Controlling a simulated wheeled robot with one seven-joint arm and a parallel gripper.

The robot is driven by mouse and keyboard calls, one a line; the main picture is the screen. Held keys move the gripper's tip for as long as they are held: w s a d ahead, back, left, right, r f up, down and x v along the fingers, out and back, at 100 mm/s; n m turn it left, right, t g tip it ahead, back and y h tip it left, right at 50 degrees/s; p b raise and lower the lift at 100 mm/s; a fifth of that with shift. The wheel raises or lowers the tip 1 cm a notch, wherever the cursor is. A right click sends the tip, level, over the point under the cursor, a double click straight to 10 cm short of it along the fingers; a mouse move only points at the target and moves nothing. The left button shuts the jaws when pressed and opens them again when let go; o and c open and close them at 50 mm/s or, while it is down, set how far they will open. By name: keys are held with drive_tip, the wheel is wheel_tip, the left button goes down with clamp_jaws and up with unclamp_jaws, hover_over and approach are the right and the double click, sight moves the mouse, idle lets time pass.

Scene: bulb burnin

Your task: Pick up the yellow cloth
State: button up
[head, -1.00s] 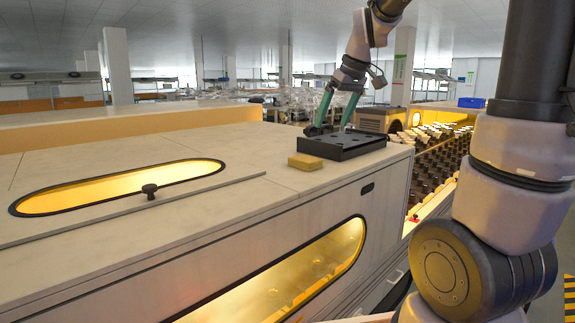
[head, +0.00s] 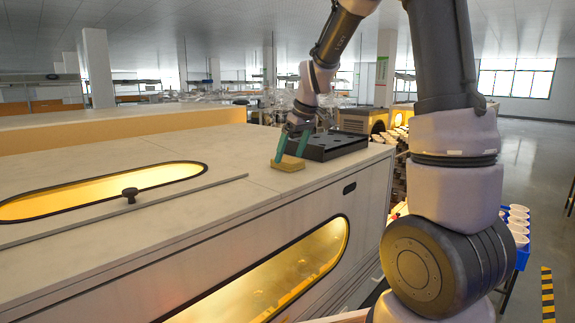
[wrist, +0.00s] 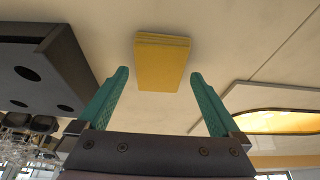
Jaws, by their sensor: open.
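The yellow cloth (head: 287,164) is a small, folded, flat block lying on the pale cabinet top, just in front of a dark tray. In the wrist view the cloth (wrist: 162,62) sits just beyond the fingertips, roughly centred between them. My gripper (head: 291,148) has green fingers spread apart and pointing down at the cloth. In the wrist view my gripper (wrist: 158,74) is open with nothing between its fingers. In the head view the fingers overlap the cloth's back edge, and I cannot tell whether they touch it.
The dark tray with round holes (head: 335,147) stands close beside the cloth; it also shows in the wrist view (wrist: 40,75). A lit oval window (head: 100,190) and a black knob (head: 130,195) are at left. The cabinet top between is clear.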

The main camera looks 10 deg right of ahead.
sight(289, 160)
drive_tip(key=shift+x, duration=0.9)
drive_tip(key=c, duration=1.3)
wheel_tip(289, 160, up, 10)
drive_tip(key=o, duration=0.6)
drive_tip(key=c, duration=0.3)
drive_tip(key=shift+s, duration=0.1)
